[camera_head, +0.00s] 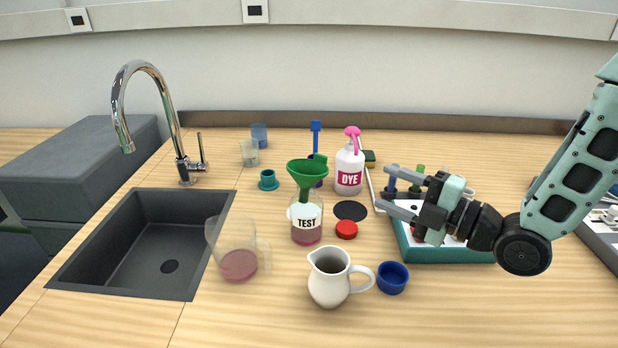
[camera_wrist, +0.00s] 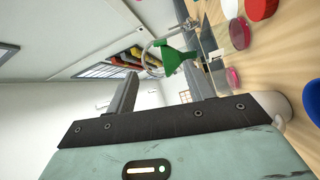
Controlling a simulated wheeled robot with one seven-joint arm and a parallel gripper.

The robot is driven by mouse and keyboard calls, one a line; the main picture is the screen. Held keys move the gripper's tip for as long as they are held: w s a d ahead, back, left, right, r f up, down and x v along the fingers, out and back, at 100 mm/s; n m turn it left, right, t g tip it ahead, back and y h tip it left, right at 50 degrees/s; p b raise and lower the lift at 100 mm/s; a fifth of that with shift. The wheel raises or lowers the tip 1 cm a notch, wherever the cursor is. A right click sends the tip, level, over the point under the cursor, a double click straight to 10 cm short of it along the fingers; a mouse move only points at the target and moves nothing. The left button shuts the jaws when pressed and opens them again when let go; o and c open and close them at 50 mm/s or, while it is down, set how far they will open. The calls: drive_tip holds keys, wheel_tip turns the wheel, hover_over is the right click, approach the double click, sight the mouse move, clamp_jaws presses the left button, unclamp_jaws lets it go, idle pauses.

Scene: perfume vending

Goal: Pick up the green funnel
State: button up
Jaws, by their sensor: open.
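The green funnel (camera_head: 308,175) sits upright in the mouth of a clear bottle labelled TEST (camera_head: 306,222), which holds pink liquid at its bottom. The funnel's spout is inside the bottle neck. In the wrist view the funnel (camera_wrist: 177,57) appears sideways, beyond the fingertips and closer to the right finger. My gripper (camera_head: 386,190) is open and empty, to the right of the funnel and apart from it, with its fingers pointing left. The open fingers (camera_wrist: 157,73) also show in the wrist view.
A white DYE bottle (camera_head: 349,170) with a pink pump stands behind and right of the funnel. A red cap (camera_head: 346,229), white pitcher (camera_head: 328,278), blue bowl (camera_head: 392,278) and clear beaker (camera_head: 232,250) stand nearby. A teal-edged tray (camera_head: 440,254) lies under my gripper. The sink (camera_head: 150,240) is left.

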drive_tip(key=p, duration=0.2)
approach(319, 163)
drive_tip(key=w+x, duration=0.1)
drive_tip(key=x, duration=0.4)
drive_tip(key=shift+p+x, duration=0.85)
drive_tip(key=shift+x, duration=1.7)
drive_tip(key=shift+c, duration=0.3)
drive_tip(key=c, duration=1)
